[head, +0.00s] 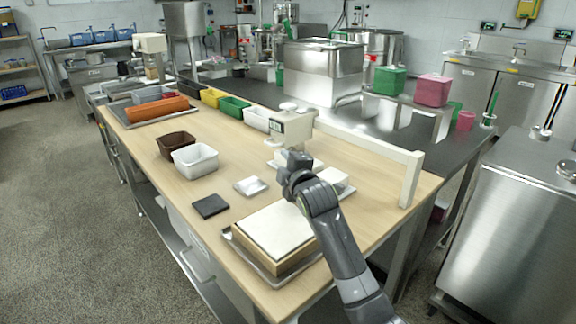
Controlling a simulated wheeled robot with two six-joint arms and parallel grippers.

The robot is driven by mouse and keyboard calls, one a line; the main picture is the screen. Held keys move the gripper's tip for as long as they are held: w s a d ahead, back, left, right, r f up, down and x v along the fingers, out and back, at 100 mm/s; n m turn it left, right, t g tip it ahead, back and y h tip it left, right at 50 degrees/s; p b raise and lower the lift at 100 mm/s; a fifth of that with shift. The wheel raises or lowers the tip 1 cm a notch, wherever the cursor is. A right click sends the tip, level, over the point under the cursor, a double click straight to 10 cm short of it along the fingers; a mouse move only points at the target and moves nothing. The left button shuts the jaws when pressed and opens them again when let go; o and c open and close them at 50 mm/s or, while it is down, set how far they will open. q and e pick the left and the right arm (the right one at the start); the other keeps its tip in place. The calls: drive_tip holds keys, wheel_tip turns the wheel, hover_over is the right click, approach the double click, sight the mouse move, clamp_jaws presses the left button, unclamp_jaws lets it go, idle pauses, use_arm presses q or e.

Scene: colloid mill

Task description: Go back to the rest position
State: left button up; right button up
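My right arm reaches in from the lower right of the head view. I see nothing clearly held. My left arm and gripper are not in view.
Near the gripper are a white device (292,128), a small light dish (250,186) and a black square (210,206). A white bin (195,160) and a brown bin (176,145) stand further left. A cream rail (370,146) bounds the table's right side.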

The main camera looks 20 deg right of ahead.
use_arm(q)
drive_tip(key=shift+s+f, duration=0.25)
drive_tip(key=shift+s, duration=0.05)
use_arm(e)
drive_tip(key=shift+s, duration=0.7)
